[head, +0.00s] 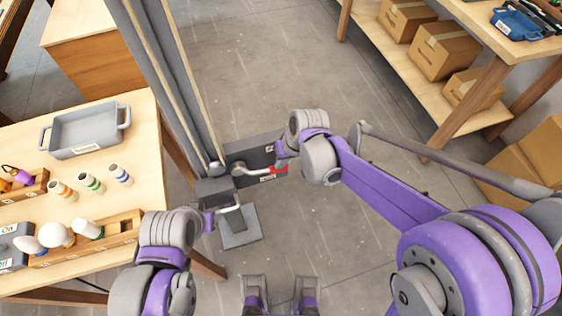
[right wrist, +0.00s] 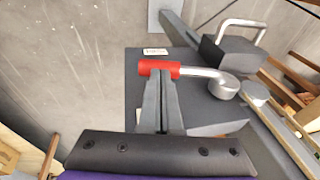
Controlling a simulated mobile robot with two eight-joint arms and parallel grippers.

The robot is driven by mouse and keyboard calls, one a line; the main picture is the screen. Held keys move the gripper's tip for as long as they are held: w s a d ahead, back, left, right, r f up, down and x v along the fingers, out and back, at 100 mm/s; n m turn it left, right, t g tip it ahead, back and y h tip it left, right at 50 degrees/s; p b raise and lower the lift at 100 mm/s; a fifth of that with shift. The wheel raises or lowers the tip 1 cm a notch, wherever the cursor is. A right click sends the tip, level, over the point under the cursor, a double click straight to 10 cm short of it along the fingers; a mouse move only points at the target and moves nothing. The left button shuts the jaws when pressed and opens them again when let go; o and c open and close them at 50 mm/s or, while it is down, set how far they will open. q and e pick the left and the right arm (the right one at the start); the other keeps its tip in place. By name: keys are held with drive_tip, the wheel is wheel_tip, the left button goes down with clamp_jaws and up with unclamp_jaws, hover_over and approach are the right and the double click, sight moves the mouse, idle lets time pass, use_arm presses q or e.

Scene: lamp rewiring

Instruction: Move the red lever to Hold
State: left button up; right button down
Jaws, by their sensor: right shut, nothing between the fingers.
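The lever has a red grip (head: 278,170) and a bent metal arm running left to a round pivot (head: 238,169) on a dark grey box (head: 245,152). In the right wrist view the red grip (right wrist: 159,68) lies crosswise just beyond my fingertips. My right gripper (right wrist: 161,82) is shut with nothing between its fingers; its tips are at the grip's near side, and I cannot tell whether they touch. In the head view my right gripper (head: 283,158) partly covers the box's end. A small label (right wrist: 155,51) beside the grip is unreadable. My left gripper (head: 208,221) is partly seen; its fingers are unclear.
A metal handle (head: 230,208) on a grey block stands near my left gripper. A tall grey post with ropes (head: 180,80) rises beside the box. The left table (head: 100,185) holds a grey tray (head: 85,130) and bulbs.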

drive_tip(key=shift+d+f+y+b, duration=0.15)
drive_tip(key=shift+f+y+b, duration=0.15)
drive_tip(key=shift+f+b, duration=0.25)
use_arm(q)
wheel_tip(320, 180, down, 20)
drive_tip(key=b, duration=1.6)
drive_tip(key=shift+w+r+g, duration=0.15)
drive_tip(key=shift+w+g, duration=0.1)
drive_tip(key=shift+g, duration=0.05)
use_arm(e)
drive_tip(key=s+a+f+g+y, duration=0.1)
drive_tip(key=a+f+y, duration=0.2)
drive_tip(key=f+y, duration=0.2)
drive_tip(key=s+a+f+m+g+y, duration=0.1)
drive_tip(key=a+f+y, duration=0.2)
drive_tip(key=f+y, duration=0.2)
wheel_tip(320, 180, down, 3)
drive_tip(key=shift+a+f+g, duration=0.1)
drive_tip(key=shift+a+g, duration=0.25)
drive_tip(key=shift+g, duration=0.05)
use_arm(q)
drive_tip(key=shift+d, duration=0.15)
use_arm(e)
drive_tip(key=shift+s, duration=0.15)
